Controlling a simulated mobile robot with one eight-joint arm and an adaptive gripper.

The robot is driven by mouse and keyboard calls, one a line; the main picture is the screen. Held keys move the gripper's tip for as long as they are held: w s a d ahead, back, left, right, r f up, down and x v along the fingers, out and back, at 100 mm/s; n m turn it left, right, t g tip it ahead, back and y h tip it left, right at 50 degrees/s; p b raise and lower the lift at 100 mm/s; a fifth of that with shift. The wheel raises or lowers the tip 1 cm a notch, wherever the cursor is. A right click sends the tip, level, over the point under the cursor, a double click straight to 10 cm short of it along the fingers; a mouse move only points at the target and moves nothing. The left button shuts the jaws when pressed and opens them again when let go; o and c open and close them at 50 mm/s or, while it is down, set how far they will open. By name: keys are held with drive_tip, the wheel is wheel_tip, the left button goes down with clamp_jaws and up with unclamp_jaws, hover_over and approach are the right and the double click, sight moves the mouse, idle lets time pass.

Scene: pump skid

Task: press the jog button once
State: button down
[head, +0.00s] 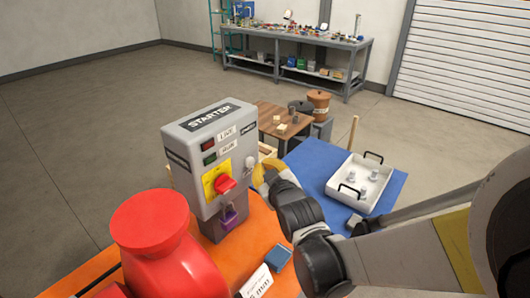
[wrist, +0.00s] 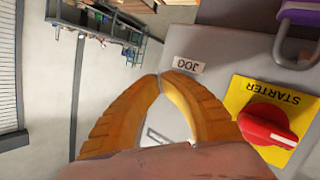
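The grey starter box (head: 197,150) stands at the centre of the head view, with a red rotary switch (head: 224,184) on a yellow plate. In the wrist view, the box's JOG label (wrist: 188,66) shows just beyond my fingertips. The jog button itself cannot be made out; my fingers cover the face beside the label. My gripper (wrist: 159,77) has its yellow fingertips together and nothing between them. It also shows in the head view (head: 261,177), at the right side of the box. I cannot tell whether the tips touch the box.
A purple padlock (head: 229,216) hangs below the switch, and it also shows in the wrist view (wrist: 300,14). A red pump part (head: 152,222) stands in front of the box. A white tray (head: 338,190) lies on a blue surface (head: 309,168) to the right.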

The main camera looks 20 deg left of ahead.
idle(0.5)
drive_tip(key=shift+w+a, duration=0.15)
drive_tip(key=shift+a, duration=0.25)
drive_tip(key=shift+w+a, duration=0.2)
drive_tip(key=shift+a, duration=0.2)
idle(0.6)
idle(0.4)
drive_tip(key=shift+s+d, duration=0.35)
drive_tip(key=shift+d, duration=0.45)
drive_tip(key=shift+s+d+b, duration=0.1)
drive_tip(key=shift+s+d, duration=0.25)
drive_tip(key=shift+d, duration=0.45)
drive_tip(key=shift+s+d+b, duration=0.15)
drive_tip(key=shift+s+d, duration=0.15)
drive_tip(key=shift+d, duration=0.45)
drive_tip(key=shift+s+d+b, duration=0.1)
drive_tip(key=shift+s+d, duration=0.25)
drive_tip(key=shift+d, duration=0.45)
